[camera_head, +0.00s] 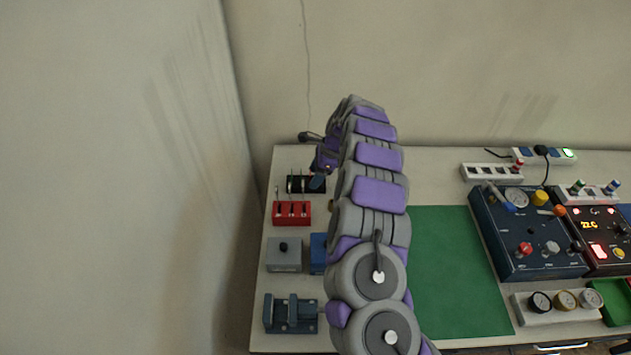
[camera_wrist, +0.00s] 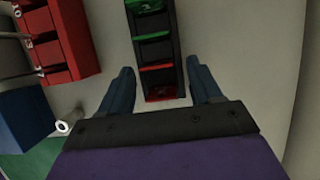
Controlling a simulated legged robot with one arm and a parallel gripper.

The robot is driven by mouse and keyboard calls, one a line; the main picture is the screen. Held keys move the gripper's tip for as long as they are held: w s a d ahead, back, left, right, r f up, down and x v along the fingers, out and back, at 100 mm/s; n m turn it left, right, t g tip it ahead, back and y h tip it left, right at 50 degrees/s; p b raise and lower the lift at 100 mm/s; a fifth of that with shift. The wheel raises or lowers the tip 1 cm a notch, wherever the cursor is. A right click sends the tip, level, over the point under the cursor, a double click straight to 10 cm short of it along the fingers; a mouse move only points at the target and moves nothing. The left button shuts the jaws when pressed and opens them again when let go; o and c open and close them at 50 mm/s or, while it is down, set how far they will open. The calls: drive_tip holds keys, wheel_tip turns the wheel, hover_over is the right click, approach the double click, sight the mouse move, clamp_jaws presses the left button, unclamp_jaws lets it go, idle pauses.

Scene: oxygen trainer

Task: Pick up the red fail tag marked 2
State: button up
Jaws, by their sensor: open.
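A black slotted rack (camera_wrist: 172,50) stands in the middle of the wrist view. It holds two green tags in its far slots and two red tags in its near slots. One red tag (camera_wrist: 157,70) lies across the rack between my fingertips; the other red tag (camera_wrist: 161,92) is nearer my palm. I cannot read a number on either, so I cannot tell which is marked 2. My gripper (camera_wrist: 162,72) is open and empty, one finger on each side of the rack. In the head view my arm partly hides the rack (camera_head: 294,184).
A red block with slots (camera_wrist: 62,42) and a blue block (camera_wrist: 22,118) stand left of the rack in the wrist view. In the head view a grey box (camera_head: 284,255) and a dark bracket (camera_head: 290,325) stand along the table's left side. The green mat (camera_head: 455,270) is clear.

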drive_tip(key=shift+d+r, duration=0.15)
drive_tip(key=shift+d, duration=0.65)
drive_tip(key=shift+c, duration=0.5)
drive_tip(key=shift+d, duration=0.5)
drive_tip(key=c, duration=0.3)
drive_tip(key=shift+c, duration=0.8)
drive_tip(key=shift+a, duration=0.95)
drive_tip(key=c, duration=0.5)
drive_tip(key=shift+d, duration=0.35)
drive_tip(key=shift+c, duration=0.2)
